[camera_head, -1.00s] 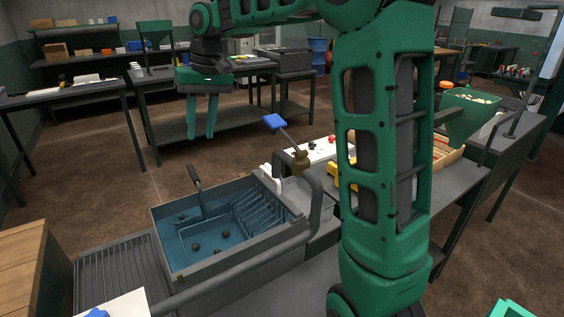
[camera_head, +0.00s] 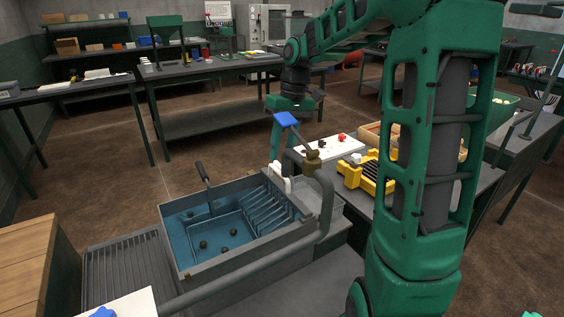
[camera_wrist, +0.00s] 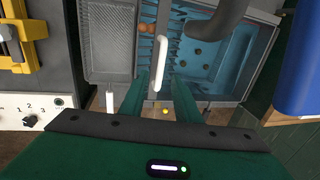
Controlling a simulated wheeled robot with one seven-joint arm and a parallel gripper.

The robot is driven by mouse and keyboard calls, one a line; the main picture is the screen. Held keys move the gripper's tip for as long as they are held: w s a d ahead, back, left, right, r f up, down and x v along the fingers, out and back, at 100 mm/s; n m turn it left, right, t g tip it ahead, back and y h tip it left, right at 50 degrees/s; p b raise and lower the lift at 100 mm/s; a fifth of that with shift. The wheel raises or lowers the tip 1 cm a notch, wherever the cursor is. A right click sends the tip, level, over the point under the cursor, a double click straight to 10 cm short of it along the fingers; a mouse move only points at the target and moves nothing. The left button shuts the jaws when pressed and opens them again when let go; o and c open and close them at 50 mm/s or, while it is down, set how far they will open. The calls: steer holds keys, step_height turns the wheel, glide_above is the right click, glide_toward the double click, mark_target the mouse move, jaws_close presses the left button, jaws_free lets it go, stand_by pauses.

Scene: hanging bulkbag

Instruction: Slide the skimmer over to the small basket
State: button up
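In the head view, a blue-lined tank (camera_head: 185,262) holds several dark round pieces, a dark-handled wire frame (camera_head: 203,174) and slanted ribs (camera_head: 268,212). I cannot tell which part is the skimmer. A grey mesh small basket (camera_head: 325,197) sits at the tank's right; it also shows in the wrist view (camera_wrist: 107,42). A white upright handle (camera_wrist: 162,62) stands at the ribbed edge between tank and basket. My gripper (camera_wrist: 160,88) is open, its two green fingers either side of this handle in view; contact is not clear.
A yellow-and-black device (camera_head: 365,175) stands on the right bench. A second white handle (camera_wrist: 109,102) is left of my fingers. A ridged drainboard (camera_head: 125,270) lies left of the tank.

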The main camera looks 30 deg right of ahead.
steer(key=shift+a+f, duration=0.25)
steer(key=shift+f, duration=0.85)
steer(key=shift+a+f, duration=0.2)
steer(key=shift+f, duration=0.85)
jaws_close()
